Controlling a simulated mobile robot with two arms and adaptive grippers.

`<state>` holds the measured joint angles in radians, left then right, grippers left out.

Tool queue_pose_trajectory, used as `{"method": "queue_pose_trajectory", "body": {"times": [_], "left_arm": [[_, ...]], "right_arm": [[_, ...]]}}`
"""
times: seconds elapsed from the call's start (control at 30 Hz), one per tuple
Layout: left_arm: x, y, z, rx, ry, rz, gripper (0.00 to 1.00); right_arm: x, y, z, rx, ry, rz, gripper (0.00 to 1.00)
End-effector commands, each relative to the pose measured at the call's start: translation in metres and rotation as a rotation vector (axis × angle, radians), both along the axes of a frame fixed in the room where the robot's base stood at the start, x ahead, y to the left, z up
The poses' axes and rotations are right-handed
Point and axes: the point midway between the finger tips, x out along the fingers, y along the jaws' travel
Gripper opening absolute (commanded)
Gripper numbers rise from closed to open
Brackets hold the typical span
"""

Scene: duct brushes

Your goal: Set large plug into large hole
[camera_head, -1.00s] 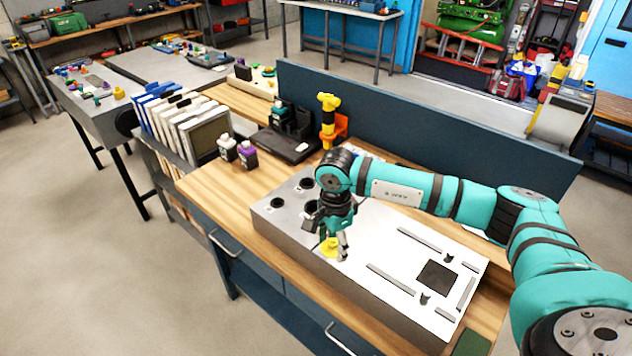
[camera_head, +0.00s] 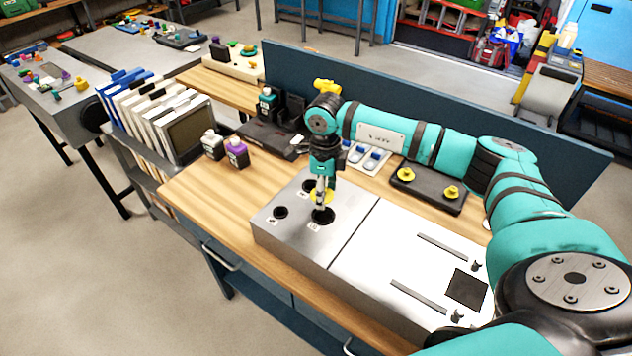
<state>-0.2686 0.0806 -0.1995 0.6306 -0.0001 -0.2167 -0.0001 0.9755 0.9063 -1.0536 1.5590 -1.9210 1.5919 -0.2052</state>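My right gripper (camera_head: 321,203) reaches down over the left part of the metal box on the workbench. Its narrow fingers are shut on a yellow plug (camera_head: 313,197), partly hidden behind them. The plug is just behind and above a large dark hole (camera_head: 323,216), overlapping it in the picture; the exact gap cannot be told. A smaller hole (camera_head: 280,212) lies to the left, and another dark hole (camera_head: 309,186) lies behind, partly covered by the gripper. My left gripper is not in view.
The box's white top (camera_head: 385,255) carries slots and a dark square. Two yellow plugs (camera_head: 406,174) sit on a black tray behind it. Small bottles (camera_head: 236,152) and white binders (camera_head: 165,125) stand at the left. A blue panel (camera_head: 450,125) bounds the bench behind.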

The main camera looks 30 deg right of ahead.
Motion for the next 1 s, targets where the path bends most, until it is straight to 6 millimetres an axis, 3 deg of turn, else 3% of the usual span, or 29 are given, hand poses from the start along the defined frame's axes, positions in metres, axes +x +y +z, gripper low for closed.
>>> {"method": "queue_pose_trajectory", "body": {"times": [0.37,0.47,0.73,1.0], "left_arm": [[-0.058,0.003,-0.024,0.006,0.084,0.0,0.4],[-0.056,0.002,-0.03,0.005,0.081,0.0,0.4],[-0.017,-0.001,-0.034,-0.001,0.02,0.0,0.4],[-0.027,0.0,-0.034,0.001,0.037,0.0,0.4]], "right_arm": [[-0.001,0.0,-0.034,0.0,0.003,0.001,0.39],[-0.001,0.0,-0.044,0.0,0.001,0.001,0.39],[-0.001,0.0,-0.057,-0.001,0.001,0.002,0.39],[-0.001,0.0,-0.057,-0.001,0.001,0.002,0.39]]}}
